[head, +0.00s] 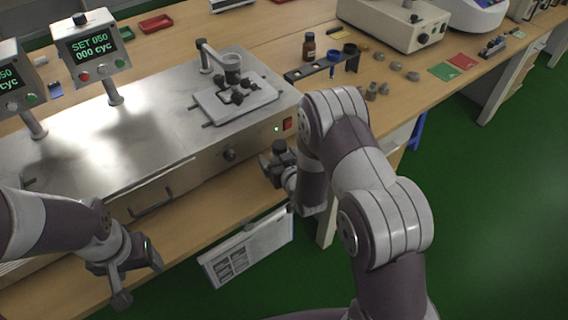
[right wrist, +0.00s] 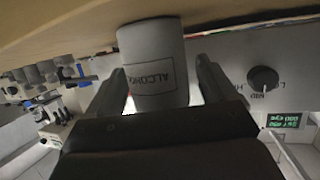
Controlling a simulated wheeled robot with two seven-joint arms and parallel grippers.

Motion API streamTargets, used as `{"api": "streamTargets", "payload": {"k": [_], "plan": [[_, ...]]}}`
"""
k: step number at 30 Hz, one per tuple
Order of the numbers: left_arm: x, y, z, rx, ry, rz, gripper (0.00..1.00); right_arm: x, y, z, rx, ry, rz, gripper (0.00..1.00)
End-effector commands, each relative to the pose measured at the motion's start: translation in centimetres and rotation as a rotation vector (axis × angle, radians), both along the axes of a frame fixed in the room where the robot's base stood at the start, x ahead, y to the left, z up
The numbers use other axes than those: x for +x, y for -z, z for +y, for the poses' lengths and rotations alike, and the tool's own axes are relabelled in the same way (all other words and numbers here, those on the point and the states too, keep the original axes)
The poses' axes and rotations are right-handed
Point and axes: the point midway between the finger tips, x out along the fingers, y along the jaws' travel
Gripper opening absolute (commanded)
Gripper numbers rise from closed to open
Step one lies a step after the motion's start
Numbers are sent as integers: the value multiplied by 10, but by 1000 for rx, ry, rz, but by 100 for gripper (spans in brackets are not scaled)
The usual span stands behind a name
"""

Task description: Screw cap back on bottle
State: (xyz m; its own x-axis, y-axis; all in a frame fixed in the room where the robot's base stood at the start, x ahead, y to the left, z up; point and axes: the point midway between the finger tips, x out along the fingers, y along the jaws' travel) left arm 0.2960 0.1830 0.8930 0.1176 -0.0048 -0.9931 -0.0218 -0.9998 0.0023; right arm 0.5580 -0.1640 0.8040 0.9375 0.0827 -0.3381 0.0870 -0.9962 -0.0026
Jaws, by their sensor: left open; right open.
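In the right wrist view a white cylindrical bottle (right wrist: 153,60) with the label "ALCOHOL" stands between the two fingers of my right gripper (right wrist: 160,92). The fingers are apart, one on each side of it; I cannot tell whether they touch it. In the head view my right gripper (head: 278,168) is at the front edge of the bench, partly hidden by my right arm, and the white bottle is not clearly seen there. My left gripper (head: 137,277) is open and empty at the lower left. I cannot pick out a loose cap for certain.
A steel tester (head: 130,150) fills the left of the bench (head: 220,210). Several small grey parts (head: 396,66) lie to the right. A white panel (head: 247,250) is at the bench front.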

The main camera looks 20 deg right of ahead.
Motion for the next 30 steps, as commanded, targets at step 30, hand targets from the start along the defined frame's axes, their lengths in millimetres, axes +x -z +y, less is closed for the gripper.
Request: {"api": "streamTargets", "payload": {"k": [30], "plan": [[0,-3,0,0,0,1,70,-109,-38,-10,0,0,2,85]]}}
